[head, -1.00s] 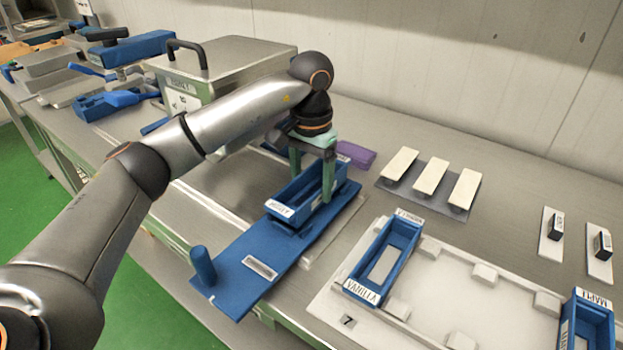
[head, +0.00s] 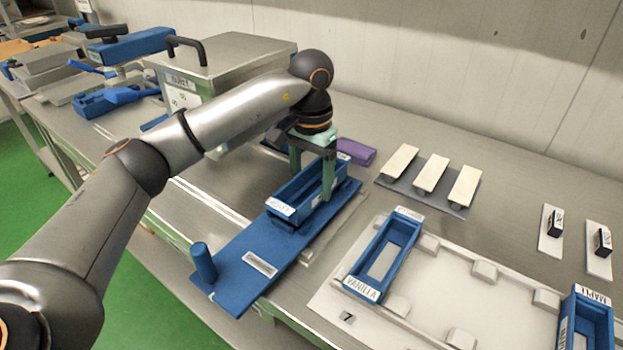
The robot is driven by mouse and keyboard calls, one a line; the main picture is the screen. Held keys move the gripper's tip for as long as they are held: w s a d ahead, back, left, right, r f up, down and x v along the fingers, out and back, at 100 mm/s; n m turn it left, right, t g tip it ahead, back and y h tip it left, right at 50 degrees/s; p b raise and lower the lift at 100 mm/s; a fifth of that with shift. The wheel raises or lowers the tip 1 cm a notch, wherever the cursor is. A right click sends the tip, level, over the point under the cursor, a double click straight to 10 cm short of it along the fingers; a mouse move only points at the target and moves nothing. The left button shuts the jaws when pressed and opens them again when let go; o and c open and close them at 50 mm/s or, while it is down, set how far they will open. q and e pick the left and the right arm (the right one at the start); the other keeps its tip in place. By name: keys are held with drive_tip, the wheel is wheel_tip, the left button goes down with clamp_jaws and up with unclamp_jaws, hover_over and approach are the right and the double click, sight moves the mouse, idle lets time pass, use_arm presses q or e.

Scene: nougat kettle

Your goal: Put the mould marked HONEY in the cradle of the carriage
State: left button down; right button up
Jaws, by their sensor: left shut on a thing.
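The mould with the white label HONEY (head: 281,208) is a blue open-topped box. It sits at the cradle end of the blue carriage (head: 240,266), over the cradle; I cannot tell whether it is fully seated. My left gripper (head: 312,178) has its green fingers on the mould's two long walls and is shut on it. The carriage is a flat blue plate with an upright peg handle (head: 202,262) at its near end. My right gripper is not in view.
A white tray (head: 418,318) at right holds the VANILLA mould (head: 362,288) and the MAPLE mould (head: 587,328). White bars (head: 431,172) lie on a grey plate behind. A steel box with a black handle (head: 220,65) stands behind my left arm. A purple block (head: 357,151) lies beyond the gripper.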

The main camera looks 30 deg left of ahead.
use_arm(q)
drive_tip(key=shift+f, duration=0.6)
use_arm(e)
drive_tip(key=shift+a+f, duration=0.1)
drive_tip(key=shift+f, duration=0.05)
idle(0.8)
use_arm(q)
unclamp_jaws()
idle(0.6)
drive_tip(key=shift+r+p, duration=0.8)
drive_tip(key=shift+r, duration=0.3)
wheel_tip(320, 180, up, 6)
drive_tip(key=p, duration=0.4)
drive_tip(key=shift+f, duration=0.1)
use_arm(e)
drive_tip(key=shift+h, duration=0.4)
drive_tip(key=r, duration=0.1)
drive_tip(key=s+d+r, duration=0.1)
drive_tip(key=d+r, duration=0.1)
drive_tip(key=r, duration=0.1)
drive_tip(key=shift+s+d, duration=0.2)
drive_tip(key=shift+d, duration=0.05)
